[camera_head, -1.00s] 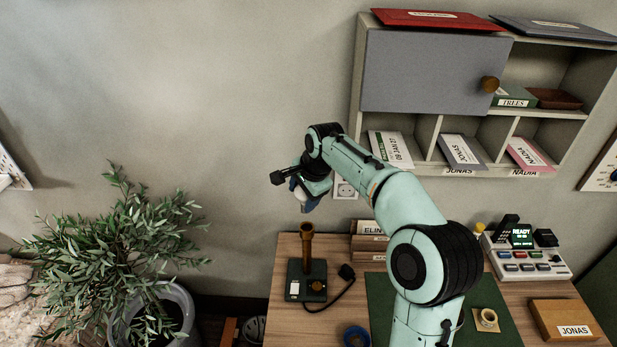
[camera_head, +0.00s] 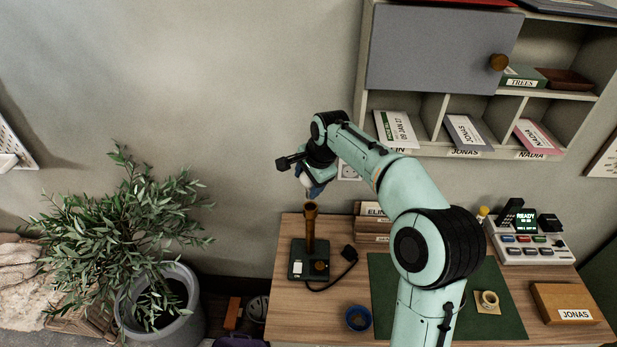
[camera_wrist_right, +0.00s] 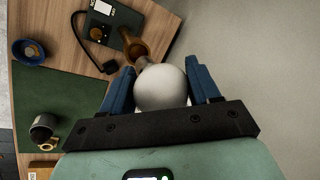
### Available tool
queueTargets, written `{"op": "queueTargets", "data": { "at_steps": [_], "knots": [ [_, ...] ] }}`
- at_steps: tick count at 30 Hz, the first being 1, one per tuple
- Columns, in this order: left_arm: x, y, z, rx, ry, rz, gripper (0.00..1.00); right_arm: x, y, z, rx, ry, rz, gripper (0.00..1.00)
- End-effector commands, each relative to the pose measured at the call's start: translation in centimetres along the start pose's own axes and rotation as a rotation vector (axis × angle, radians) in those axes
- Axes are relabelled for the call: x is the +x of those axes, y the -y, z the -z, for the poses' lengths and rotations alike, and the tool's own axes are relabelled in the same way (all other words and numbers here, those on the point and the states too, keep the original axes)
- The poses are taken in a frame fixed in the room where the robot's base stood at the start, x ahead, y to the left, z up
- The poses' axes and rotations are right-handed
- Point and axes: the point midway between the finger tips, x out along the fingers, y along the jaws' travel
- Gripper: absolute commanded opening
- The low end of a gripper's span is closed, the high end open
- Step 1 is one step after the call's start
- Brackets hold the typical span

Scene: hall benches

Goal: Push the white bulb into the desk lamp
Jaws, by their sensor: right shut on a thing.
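The desk lamp (camera_head: 310,240) stands on the wooden desk, a dark square base with an upright brown stem and an open socket on top. My right gripper (camera_head: 312,188) is above the lamp's socket, coming in from the right. In the wrist view my right gripper (camera_wrist_right: 160,82) has its blue fingers shut on the white bulb (camera_wrist_right: 160,88). The bulb's narrow end points at the lamp's brown socket (camera_wrist_right: 140,48); whether they touch is hard to tell. In the head view the bulb (camera_head: 307,180) is mostly hidden by the fingers. My left gripper is not in view.
A cubby shelf (camera_head: 480,152) hangs on the wall behind my arm. A potted plant (camera_head: 180,325) stands left of the desk. The lamp's cord and plug (camera_head: 348,254) lie beside its base.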

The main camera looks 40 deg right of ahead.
Motion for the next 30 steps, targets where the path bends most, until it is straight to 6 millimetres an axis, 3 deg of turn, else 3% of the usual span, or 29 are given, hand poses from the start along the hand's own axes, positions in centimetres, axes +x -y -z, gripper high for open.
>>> {"op": "queueTargets", "data": {
  "at_steps": [30],
  "knots": [
    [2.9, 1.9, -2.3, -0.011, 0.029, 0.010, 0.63, 4.9, -1.9, 0.0, 0.000, 0.001, -0.001, 0.44]
  ]
}}
